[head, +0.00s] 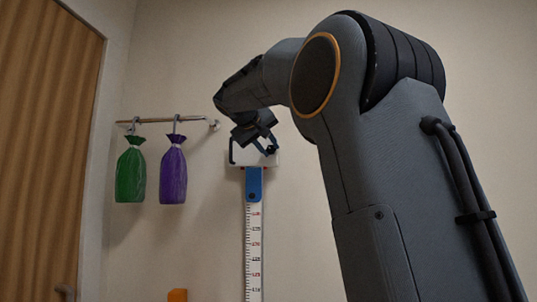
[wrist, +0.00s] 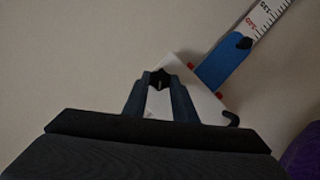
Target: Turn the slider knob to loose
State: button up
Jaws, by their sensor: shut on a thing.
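In the wrist view, the white block (wrist: 208,98) shows tilted, with a small black knob (wrist: 160,79) between my fingertips. My gripper (wrist: 160,77) is shut on this knob, its two fingers in front of the block. In the head view, my gripper (head: 268,147) reaches the block from above, and its fingers partly cover it. The knob's turn position cannot be read. A second dark round piece (wrist: 243,42) is on the blue strip.
A white measuring scale (head: 254,250) runs down the wall below the blue strip. A green bag (head: 130,173) and a purple bag (head: 173,174) hang from a rail (head: 155,121) to the left. An orange object (head: 177,295) shows low down. A wooden door (head: 45,140) is far left.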

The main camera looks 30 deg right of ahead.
jog(key=n+h+b, duration=0.1)
jog(key=n+b, duration=0.1)
jog(key=n+h+b, duration=0.1)
jog(key=n+b, duration=0.1)
jog(key=shift+w+a+f, duration=0.15)
jog(key=shift+a+f, duration=0.05)
jog(key=shift+f, duration=0.15)
jog(key=n+h+b, duration=0.2)
jog(key=n+b, duration=0.1)
jog(key=n, duration=0.1)
jog(key=shift+f+b, duration=0.1)
jog(key=shift+b, duration=0.25)
jog(key=shift+n, duration=0.4)
jog(key=o, duration=1)
jog(key=shift+o, duration=0.2)
jog(key=b+v, duration=0.2)
jog(key=v, duration=0.6)
jog(key=shift+b, duration=0.35)
jog(key=shift+f, duration=0.15)
